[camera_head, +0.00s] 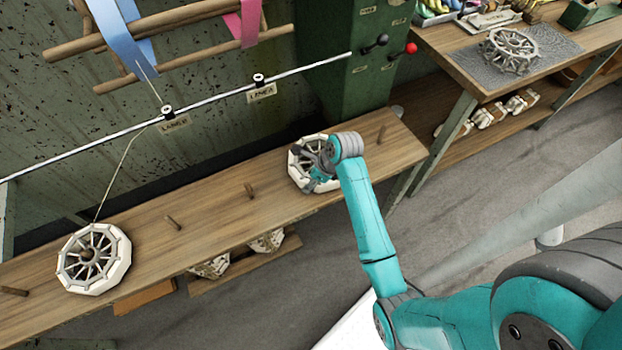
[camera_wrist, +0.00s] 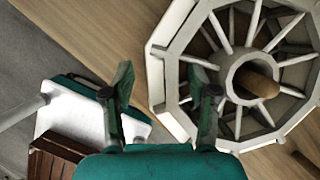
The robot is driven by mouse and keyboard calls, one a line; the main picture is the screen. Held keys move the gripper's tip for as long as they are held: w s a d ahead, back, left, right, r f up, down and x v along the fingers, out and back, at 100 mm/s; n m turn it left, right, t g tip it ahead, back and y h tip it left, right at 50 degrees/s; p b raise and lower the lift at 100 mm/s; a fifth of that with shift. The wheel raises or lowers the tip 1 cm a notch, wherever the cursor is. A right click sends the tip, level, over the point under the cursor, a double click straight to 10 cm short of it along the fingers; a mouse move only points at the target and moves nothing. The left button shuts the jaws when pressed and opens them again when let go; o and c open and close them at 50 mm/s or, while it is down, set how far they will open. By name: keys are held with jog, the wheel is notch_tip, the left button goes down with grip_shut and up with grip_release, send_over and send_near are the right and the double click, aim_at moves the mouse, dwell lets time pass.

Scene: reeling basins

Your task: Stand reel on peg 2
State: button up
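A pale octagonal reel (camera_head: 298,176) sits on the wooden bench (camera_head: 210,235), partly hidden by my gripper (camera_head: 318,172). In the wrist view the same reel (camera_wrist: 157,85) shows a wooden peg (camera_wrist: 262,86) in its hub. My gripper (camera_wrist: 163,100) is open, its fingers apart. The right finger overlaps the reel's rim; I cannot tell whether it touches. A second reel (camera_head: 123,262) lies around a peg at the left, with a thread running up from it. Bare pegs stand at mid-bench (camera_head: 250,190), left of that (camera_head: 173,223), at the right (camera_head: 381,133) and far left (camera_head: 14,291). No peg numbers are legible.
A thin rail (camera_head: 215,107) with small guides runs behind the bench, under wooden rods (camera_head: 160,22) with blue and pink ribbons. A green post (camera_head: 350,60) stands behind. A side table (camera_head: 455,65) at right holds another reel (camera_head: 512,52) on a grey mat. More reels (camera_head: 268,241) lie below.

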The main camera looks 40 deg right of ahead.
jog(key=v, duration=1.2)
jog(key=shift+f, duration=0.1)
jog(key=s+a+f+n+t+h, duration=0.35)
jog(key=s+a+f+n, duration=0.35)
jog(key=s+a+n, duration=0.5)
jog(key=s+a+r+n+t, duration=0.2)
jog(key=s+r+n+t, duration=0.1)
jog(key=s+r+n, duration=0.5)
jog(key=s+a+r+n+t+y, duration=0.1)
jog(key=s+a+r+n+t, duration=0.2)
jog(key=s+r+n, duration=0.5)
jog(key=shift+s+a+r+n+t, duration=0.25)
jog(key=shift+s+n+t, duration=0.4)
jog(key=shift+n, duration=0.45)
